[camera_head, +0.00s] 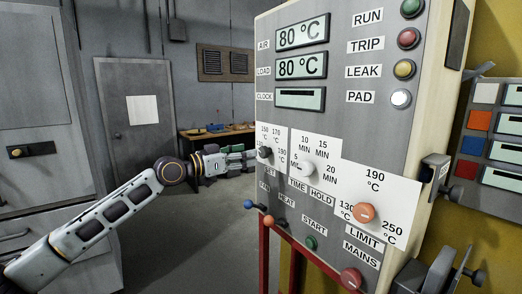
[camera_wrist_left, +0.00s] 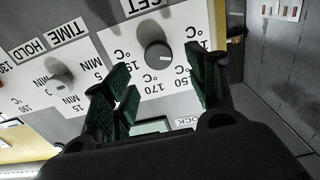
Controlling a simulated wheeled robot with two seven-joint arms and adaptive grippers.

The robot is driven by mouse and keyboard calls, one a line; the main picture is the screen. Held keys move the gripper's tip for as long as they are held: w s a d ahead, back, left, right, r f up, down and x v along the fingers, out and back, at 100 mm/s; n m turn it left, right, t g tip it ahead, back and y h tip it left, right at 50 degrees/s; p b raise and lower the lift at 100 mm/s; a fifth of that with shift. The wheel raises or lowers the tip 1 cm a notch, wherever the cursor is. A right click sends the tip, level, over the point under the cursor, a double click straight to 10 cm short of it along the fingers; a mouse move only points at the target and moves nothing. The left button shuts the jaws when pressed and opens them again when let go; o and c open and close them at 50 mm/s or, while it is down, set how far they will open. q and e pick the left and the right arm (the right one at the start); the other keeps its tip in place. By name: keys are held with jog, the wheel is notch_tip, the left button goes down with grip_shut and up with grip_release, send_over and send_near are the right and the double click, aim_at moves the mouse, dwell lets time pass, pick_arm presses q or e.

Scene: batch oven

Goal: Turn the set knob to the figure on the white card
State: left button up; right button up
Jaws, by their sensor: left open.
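The set knob (camera_head: 265,152) is a small dark knob on a white dial plate at the panel's left. In the left wrist view the set knob (camera_wrist_left: 158,55) is black and round with a pale mark, among upside-down °C figures. I cannot tell exactly which figure the mark meets. My left gripper (camera_head: 245,156) reaches in from the left. Its green-padded fingers (camera_wrist_left: 155,84) are open, apart on either side below the knob in the left wrist view, with nothing between them. A white sheet (camera_head: 143,109) hangs on the grey door; no figure is readable on it. My right gripper is not in view.
The time knob (camera_head: 302,169) and orange limit knob (camera_head: 364,213) sit to the right. AIR (camera_head: 301,34) and LOAD (camera_head: 301,66) displays read 80 °C. Red rails (camera_head: 310,258) stand below the panel. A bench (camera_head: 215,134) stands behind. Open floor lies left of the panel.

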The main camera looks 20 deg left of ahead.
aim_at(261, 151)
pick_arm(q)
jog(key=shift+p+x, duration=0.65)
jog(key=shift+x, duration=1.25)
jog(key=shift+p+x, duration=0.4)
jog(key=shift+x, duration=1)
jog(key=shift+d, duration=0.1)
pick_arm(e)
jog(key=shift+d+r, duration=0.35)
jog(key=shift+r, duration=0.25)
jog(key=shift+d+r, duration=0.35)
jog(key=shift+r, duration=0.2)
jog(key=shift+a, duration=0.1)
pick_arm(q)
jog(key=shift+c, duration=0.7)
jog(key=c, duration=0.8)
jog(key=shift+c, duration=0.4)
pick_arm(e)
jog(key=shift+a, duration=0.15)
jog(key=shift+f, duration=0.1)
